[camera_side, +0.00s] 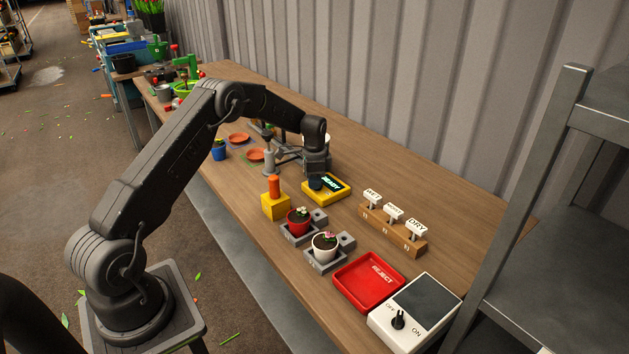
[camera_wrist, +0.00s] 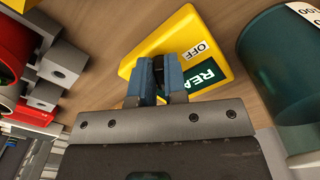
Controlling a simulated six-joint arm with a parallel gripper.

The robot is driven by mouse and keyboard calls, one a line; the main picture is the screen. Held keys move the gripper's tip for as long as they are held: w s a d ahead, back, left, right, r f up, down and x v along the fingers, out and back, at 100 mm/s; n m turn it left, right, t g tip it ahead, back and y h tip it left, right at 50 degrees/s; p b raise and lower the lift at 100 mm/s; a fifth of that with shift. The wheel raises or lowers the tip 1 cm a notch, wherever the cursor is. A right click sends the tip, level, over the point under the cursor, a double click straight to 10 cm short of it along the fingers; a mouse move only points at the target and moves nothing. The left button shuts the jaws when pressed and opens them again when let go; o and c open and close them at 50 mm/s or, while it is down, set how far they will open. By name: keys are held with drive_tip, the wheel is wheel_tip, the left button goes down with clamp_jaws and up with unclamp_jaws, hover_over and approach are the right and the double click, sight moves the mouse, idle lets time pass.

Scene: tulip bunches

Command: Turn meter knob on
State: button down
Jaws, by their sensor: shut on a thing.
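The yellow meter (camera_side: 337,193) sits on the wooden bench below my gripper (camera_side: 316,182). Its dark display reads like READY in the side view. In the wrist view the yellow meter (camera_wrist: 178,30) shows a white OFF label (camera_wrist: 198,49) and part of the green display (camera_wrist: 206,77). My gripper (camera_wrist: 159,78) has its blue fingers closed around the dark knob (camera_wrist: 158,66) on the meter. Only a small part of the knob shows between the fingers, so its exact angle is hard to tell.
A yellow block with an orange peg (camera_side: 275,206) and potted plants in grey holders (camera_side: 300,222) stand in front. A labelled card rack (camera_side: 393,229), red REJECT tray (camera_side: 370,281) and white box with an ON/OFF knob (camera_side: 414,314) are to the right. A dark green cylinder (camera_wrist: 281,60) is close by.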

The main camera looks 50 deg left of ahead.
drive_tip(key=shift+r, duration=0.1)
drive_tip(key=c, duration=1.2)
unclamp_jaws()
drive_tip(key=shift+o, duration=0.2)
wheel_tip(320, 180, up, 14)
